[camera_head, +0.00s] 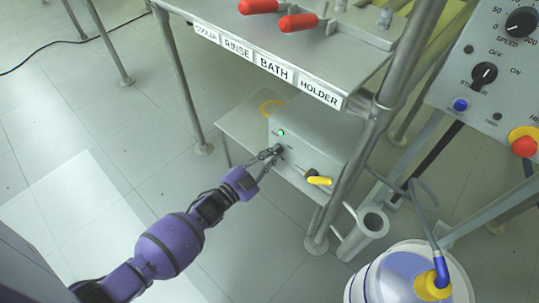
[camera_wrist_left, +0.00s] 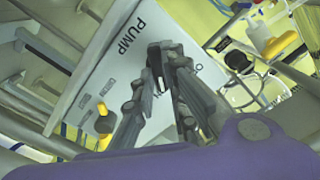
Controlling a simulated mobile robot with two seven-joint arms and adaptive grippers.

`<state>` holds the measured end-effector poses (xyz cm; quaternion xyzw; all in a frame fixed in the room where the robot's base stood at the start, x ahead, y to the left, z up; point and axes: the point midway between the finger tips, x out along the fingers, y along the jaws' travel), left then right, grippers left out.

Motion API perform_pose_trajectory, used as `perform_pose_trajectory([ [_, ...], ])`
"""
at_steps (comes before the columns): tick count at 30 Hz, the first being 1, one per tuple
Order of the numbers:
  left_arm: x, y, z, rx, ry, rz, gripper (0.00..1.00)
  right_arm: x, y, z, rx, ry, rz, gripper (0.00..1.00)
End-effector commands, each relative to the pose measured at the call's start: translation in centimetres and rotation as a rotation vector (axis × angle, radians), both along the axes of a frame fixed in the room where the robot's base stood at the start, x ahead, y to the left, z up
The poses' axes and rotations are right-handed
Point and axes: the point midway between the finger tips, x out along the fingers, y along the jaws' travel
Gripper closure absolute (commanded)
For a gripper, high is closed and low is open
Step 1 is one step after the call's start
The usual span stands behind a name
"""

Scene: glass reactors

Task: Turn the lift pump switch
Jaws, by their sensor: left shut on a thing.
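The pump box (camera_head: 318,130) is a grey box on the low shelf under the labelled bench, with a small green light (camera_head: 281,132) on its front. My left gripper (camera_head: 277,152) reaches the front beside the light, its fingers closed on the small dark pump switch, which they mostly hide. In the left wrist view the gripper fingertips (camera_wrist_left: 166,52) meet over the pale panel (camera_wrist_left: 190,25) beside the word PUMP. The switch's angle cannot be told. My right gripper is in neither view.
A yellow-handled valve (camera_head: 319,180) sticks out from the box, right of my gripper. A bench post (camera_head: 352,165) and a white bucket (camera_head: 365,285) stand to the right. The bench top (camera_head: 350,60) overhangs the box. Open floor lies to the left.

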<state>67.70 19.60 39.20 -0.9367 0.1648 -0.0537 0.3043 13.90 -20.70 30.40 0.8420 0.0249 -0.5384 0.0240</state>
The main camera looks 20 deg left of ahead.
Motion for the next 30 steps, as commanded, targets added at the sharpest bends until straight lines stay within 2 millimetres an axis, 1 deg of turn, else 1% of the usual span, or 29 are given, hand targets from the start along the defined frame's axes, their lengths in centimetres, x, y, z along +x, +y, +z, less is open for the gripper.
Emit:
perform_pose_trajectory([
  [8,-0.12,0.0,-0.19,0.049,-0.014,0.0,1.0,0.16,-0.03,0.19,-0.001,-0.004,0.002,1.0],
  [19,-0.13,0.0,-0.22,0.051,-0.015,0.0,1.0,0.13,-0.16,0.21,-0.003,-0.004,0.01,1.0],
  [20,-0.13,0.0,-0.22,0.051,-0.015,0.0,0.86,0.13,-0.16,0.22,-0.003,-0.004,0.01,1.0],
  [24,-0.1,-0.01,-0.17,0.051,-0.016,0.0,0.69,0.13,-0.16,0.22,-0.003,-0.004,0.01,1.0],
  [30,-0.05,-0.01,-0.1,0.05,-0.017,0.0,0.69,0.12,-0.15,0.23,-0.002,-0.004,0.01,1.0],
])
